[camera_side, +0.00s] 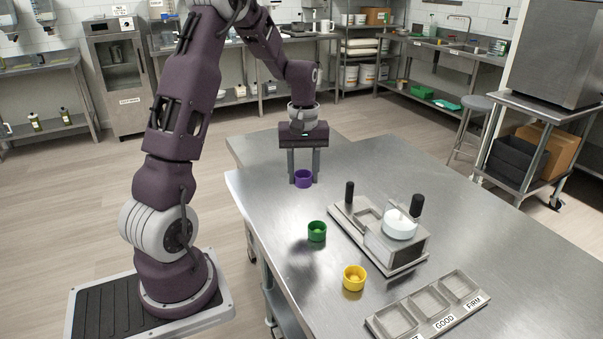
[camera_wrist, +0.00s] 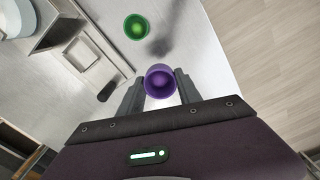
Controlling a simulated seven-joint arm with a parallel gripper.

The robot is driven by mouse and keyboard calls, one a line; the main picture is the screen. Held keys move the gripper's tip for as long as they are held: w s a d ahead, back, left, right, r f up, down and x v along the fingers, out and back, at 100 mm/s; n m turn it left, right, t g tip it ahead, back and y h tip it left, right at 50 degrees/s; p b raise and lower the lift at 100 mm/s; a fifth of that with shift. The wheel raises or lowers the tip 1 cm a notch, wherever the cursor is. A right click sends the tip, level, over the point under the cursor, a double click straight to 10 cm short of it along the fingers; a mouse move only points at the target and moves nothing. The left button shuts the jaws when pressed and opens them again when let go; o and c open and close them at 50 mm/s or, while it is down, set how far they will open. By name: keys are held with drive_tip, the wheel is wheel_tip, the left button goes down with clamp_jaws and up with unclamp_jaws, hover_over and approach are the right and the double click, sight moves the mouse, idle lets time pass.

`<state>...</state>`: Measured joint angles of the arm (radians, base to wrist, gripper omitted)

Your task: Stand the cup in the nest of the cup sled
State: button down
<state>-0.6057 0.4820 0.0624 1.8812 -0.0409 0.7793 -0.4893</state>
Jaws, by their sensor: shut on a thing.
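My gripper (camera_side: 304,177) is shut on a purple cup (camera_side: 303,179) near the table's far left corner. In the wrist view the purple cup (camera_wrist: 160,81) sits upright between the two fingers, its round opening facing the camera. I cannot tell whether it touches the table. The cup sled (camera_side: 367,218), with a square open nest and a black upright handle (camera_side: 349,190), lies on the metal base of the depositor, to the right of and nearer the side camera than my gripper. The nest looks empty. In the wrist view the sled's handle (camera_wrist: 106,91) is left of the cup.
The depositor block (camera_side: 398,244) carries a white round hopper (camera_side: 400,223) and another black handle (camera_side: 417,205). A green cup (camera_side: 317,231) and a yellow cup (camera_side: 354,277) stand on the table. A labelled three-pocket tray (camera_side: 430,301) lies at front right.

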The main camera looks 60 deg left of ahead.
drive_tip(key=w+d, duration=1.1)
drive_tip(key=w, duration=0.1)
drive_tip(key=shift+w+d+r, duration=0.15)
drive_tip(key=shift+w+d, duration=0.05)
drive_tip(key=shift+w, duration=0.1)
drive_tip(key=shift+f, duration=3.15)
drive_tip(key=shift+f, duration=0.1)
drive_tip(key=shift+f, duration=0.45)
drive_tip(key=shift+r, duration=0.45)
